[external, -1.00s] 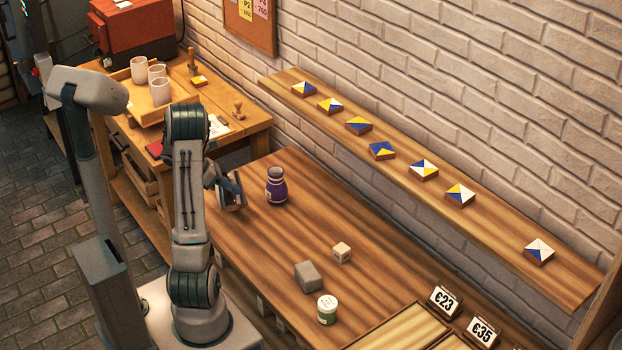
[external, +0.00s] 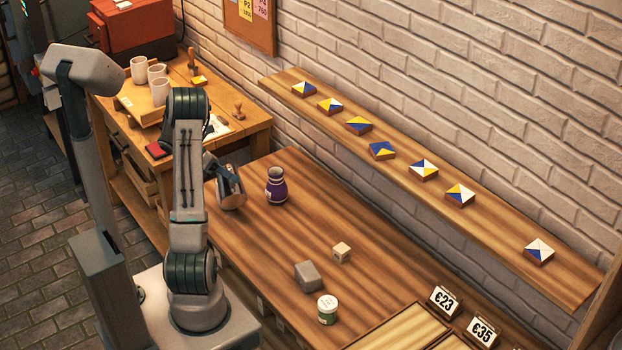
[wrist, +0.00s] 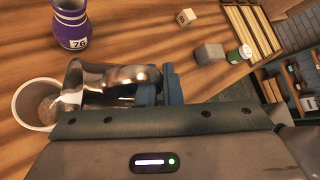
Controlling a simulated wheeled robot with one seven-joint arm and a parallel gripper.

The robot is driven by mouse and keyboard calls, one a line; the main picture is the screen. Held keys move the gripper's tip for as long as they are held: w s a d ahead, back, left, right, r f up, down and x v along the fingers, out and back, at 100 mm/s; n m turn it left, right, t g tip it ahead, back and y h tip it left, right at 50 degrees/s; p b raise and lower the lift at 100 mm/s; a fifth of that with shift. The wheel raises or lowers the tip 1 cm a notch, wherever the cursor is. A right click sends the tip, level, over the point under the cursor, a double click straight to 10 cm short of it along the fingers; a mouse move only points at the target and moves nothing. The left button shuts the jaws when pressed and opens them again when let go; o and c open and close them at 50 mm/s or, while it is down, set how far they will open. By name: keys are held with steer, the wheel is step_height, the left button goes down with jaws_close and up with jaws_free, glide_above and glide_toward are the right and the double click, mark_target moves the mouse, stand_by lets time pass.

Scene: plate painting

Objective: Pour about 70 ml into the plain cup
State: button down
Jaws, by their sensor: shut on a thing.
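A shiny metal jug (wrist: 112,78) is in the wrist view, its spout end at the rim of a pale cup (wrist: 20,103). The cup stands on the table at the left edge of that view; its inside looks brownish, and I cannot tell the liquid level. My gripper (wrist: 168,85) is shut on the jug at its handle side. In the external view the jug (external: 232,192) hangs tilted from my gripper (external: 216,172), low over the table's left end. I cannot make out the cup there. No pouring stream is clear.
A purple vase (external: 276,186) marked 76 stands close to the right of the jug. A grey block (external: 308,276), a small pale cube (external: 341,252) and a lidded tub (external: 327,309) are nearer the front. Several painted tiles (external: 383,150) lie on the wall shelf. The table's middle is clear.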

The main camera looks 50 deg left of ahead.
mark_target(227, 165)
steer(key=shift+w+a+r, duration=0.1)
steer(key=shift+a+r, duration=0.05)
steer(key=shift+r, duration=0.15)
steer(key=shift+a+r+h+p, duration=0.25)
steer(key=shift+h+p, duration=0.05)
steer(key=shift+p, duration=0.4)
steer(key=shift+w+n, duration=0.1)
steer(key=shift+n, duration=0.2)
steer(key=shift+w+a+r+n+h+p, duration=0.2)
steer(key=shift+a+p, duration=0.25)
steer(key=shift+p, duration=0.2)
steer(key=shift+w+a+r+n+h+p, duration=0.1)
steer(key=shift+a+r+h+p, duration=0.1)
steer(key=shift+a+p, duration=0.35)
steer(key=shift+r+h+p, duration=0.25)
steer(key=shift+h+p, duration=0.05)
steer(key=shift+p, duration=0.55)
stand_by(0.3)
